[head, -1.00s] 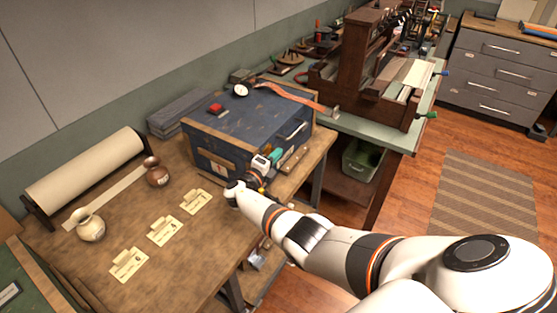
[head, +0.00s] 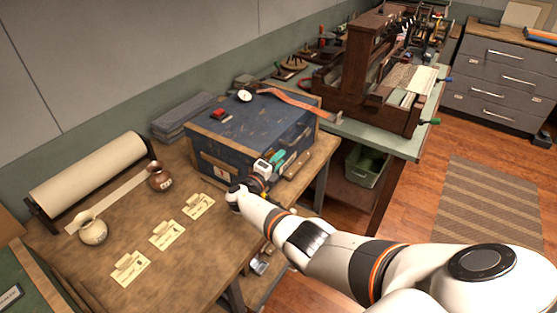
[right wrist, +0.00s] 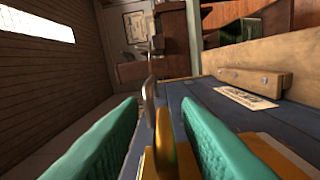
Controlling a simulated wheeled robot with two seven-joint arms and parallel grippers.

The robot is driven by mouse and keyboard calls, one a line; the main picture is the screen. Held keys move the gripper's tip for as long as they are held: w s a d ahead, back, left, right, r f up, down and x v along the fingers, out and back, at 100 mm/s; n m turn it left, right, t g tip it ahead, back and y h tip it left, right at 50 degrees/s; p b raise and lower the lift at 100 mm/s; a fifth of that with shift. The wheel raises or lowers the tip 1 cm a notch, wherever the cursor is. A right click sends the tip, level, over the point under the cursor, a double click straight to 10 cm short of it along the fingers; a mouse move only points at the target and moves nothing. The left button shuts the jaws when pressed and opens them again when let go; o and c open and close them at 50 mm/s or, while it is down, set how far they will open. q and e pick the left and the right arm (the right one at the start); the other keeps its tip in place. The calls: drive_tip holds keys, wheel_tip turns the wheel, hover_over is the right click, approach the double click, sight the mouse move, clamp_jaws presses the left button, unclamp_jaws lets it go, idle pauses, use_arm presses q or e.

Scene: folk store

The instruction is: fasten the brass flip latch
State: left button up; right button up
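A blue chest (head: 255,122) with wooden trim stands on the brown workbench, its lid down. My right gripper (head: 279,162) is at the chest's near front side in the head view. In the right wrist view its two teal fingers (right wrist: 160,140) are apart, with a brass piece (right wrist: 167,155), apparently the flip latch, between them. A gap shows on each side of the brass. A thin curved metal loop (right wrist: 148,95) rises just beyond it. The latch is hidden behind my gripper in the head view. My left gripper is out of view.
A red object (head: 218,113) and a round dial (head: 245,96) rest on the chest. A loom (head: 370,75) stands behind, right.

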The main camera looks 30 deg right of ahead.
drive_tip(key=p+v, duration=0.1)
drive_tip(key=v, duration=1)
drive_tip(key=shift+s+a, duration=0.2)
drive_tip(key=shift+a, duration=0.1)
